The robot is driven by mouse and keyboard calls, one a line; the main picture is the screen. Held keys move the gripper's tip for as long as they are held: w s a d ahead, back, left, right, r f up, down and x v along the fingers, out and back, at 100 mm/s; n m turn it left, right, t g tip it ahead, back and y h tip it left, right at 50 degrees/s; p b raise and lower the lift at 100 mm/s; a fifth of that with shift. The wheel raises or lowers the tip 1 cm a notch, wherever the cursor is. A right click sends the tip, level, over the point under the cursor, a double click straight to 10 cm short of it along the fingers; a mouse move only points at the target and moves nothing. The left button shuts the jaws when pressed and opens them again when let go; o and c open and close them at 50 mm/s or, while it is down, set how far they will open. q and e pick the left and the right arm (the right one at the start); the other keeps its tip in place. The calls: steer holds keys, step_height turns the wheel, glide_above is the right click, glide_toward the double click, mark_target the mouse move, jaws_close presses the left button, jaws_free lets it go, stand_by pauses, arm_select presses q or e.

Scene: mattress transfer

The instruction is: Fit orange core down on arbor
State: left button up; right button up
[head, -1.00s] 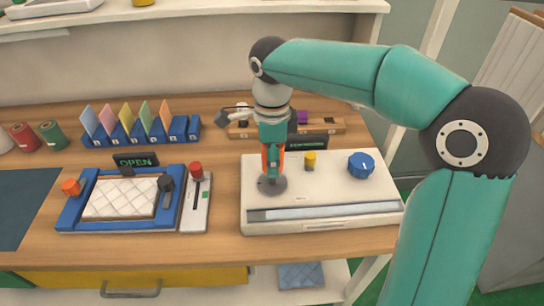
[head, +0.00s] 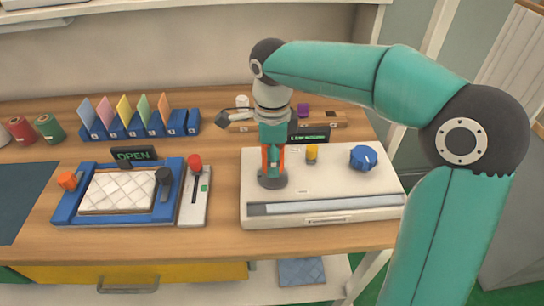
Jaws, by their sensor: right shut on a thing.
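The orange core (head: 281,156) stands upright in my right gripper (head: 272,165), with a teal finger in front of it, so only strips of its sides show. My right gripper is shut on it and points straight down. Just below is the round dark grey base of the arbor (head: 272,183), on the left part of the white machine (head: 365,185). The arbor's post is hidden by the core and finger. I cannot tell whether the core touches the base. My left gripper is not in view.
A yellow button (head: 311,152) and blue knob (head: 363,157) sit right of the arbor. A wooden rack (head: 330,126) stands behind. Left are a blue frame with a quilted pad (head: 117,191), a red-knobbed lever (head: 195,164) and a blue card holder (head: 140,127).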

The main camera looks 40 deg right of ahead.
steer(key=shift+f+b, duration=0.95)
steer(key=shift+f, duration=0.35)
steer(key=o, duration=1.2)
step_height(320, 180, up, 10)
steer(key=shift+r, duration=0.95)
